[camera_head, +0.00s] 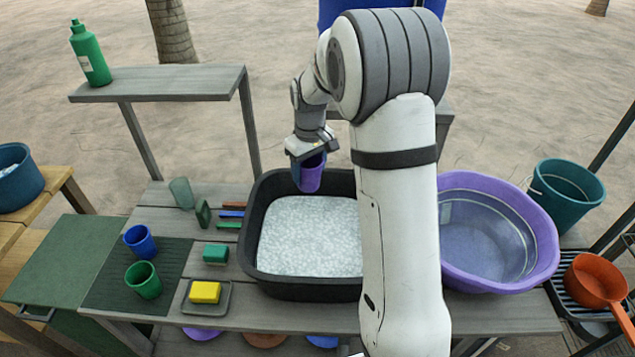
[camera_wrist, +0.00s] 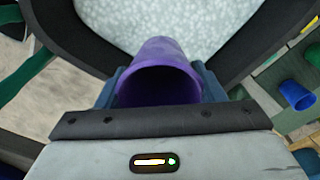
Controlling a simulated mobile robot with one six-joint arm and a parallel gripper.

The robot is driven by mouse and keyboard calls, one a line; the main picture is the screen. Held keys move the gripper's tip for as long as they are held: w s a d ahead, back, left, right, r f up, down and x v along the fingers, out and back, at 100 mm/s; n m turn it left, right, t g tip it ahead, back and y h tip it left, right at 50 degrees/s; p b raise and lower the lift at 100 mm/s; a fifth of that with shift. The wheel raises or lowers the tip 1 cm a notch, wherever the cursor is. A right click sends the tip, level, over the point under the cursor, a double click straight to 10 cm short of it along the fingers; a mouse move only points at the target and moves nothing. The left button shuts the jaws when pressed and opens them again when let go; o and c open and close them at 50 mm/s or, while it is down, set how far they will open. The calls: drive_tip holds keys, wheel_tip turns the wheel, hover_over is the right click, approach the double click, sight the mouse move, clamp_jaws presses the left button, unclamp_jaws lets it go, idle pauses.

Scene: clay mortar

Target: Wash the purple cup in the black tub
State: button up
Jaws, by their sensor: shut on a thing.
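The purple cup (camera_head: 311,173) is between the jaws of my gripper (camera_head: 308,160), over the far edge of the black tub. My gripper is shut on the cup. In the wrist view the purple cup (camera_wrist: 160,68) sits between the two blue fingers, its open mouth facing the camera, with foamy water beyond it. The black tub (camera_head: 262,215) stands on the grey table and holds white suds (camera_head: 308,238). The cup appears above the suds; my arm hides the tub's right side.
Left of the tub are a blue cup (camera_head: 140,241), a green cup (camera_head: 143,280), a yellow sponge (camera_head: 205,292) and a green sponge (camera_head: 215,253). A purple basin (camera_head: 541,240) with water stands right. A green bottle (camera_head: 90,55) is on the raised shelf (camera_head: 160,86).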

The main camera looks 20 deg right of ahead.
drive_tip(key=s+n, duration=0.1)
drive_tip(key=n, duration=0.1)
drive_tip(key=s+d+n+t+y+b, duration=0.1)
drive_tip(key=n, duration=0.1)
drive_tip(key=shift+s+f+b, duration=0.1)
drive_tip(key=shift+s+b, duration=0.2)
drive_tip(key=shift+s, duration=0.1)
drive_tip(key=s+n+g+y+b, duration=0.25)
drive_tip(key=s+n+y, duration=0.2)
drive_tip(key=n, duration=0.55)
drive_tip(key=shift+t, duration=0.45)
drive_tip(key=f+b, duration=0.4)
drive_tip(key=f, duration=0.4)
drive_tip(key=f+b, duration=0.3)
drive_tip(key=f, duration=0.6)
drive_tip(key=shift+w+f+b, duration=0.2)
drive_tip(key=shift+f+b, duration=0.05)
drive_tip(key=shift+b, duration=0.1)
drive_tip(key=shift+f+b, duration=0.6)
drive_tip(key=shift+b, duration=0.4)
